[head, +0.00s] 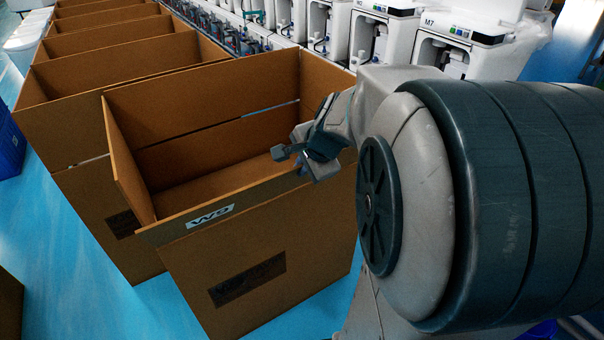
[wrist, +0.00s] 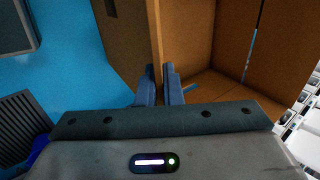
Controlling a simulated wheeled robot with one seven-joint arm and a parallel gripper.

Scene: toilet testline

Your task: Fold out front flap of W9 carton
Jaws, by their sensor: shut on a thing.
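The W9 carton (head: 250,262) is a brown open-topped box in the middle of the head view. Its front flap (head: 180,228) bears a white W9 label and runs along the near top edge. The left and back flaps stand up. My gripper (head: 292,160) is at the flap's right part. In the wrist view, the gripper (wrist: 159,88) has one finger on each side of the flap's edge (wrist: 157,35), shut on it. The carton's inside is to the right of that edge, its outer face to the left. The flap's exact tilt is hard to tell.
More open cartons (head: 115,75) stand in a row behind and left. White toilet units (head: 380,35) line the back. A blue bin (head: 10,140) is at the left edge. The blue floor (head: 75,250) is clear left of the carton. My arm hides the right side.

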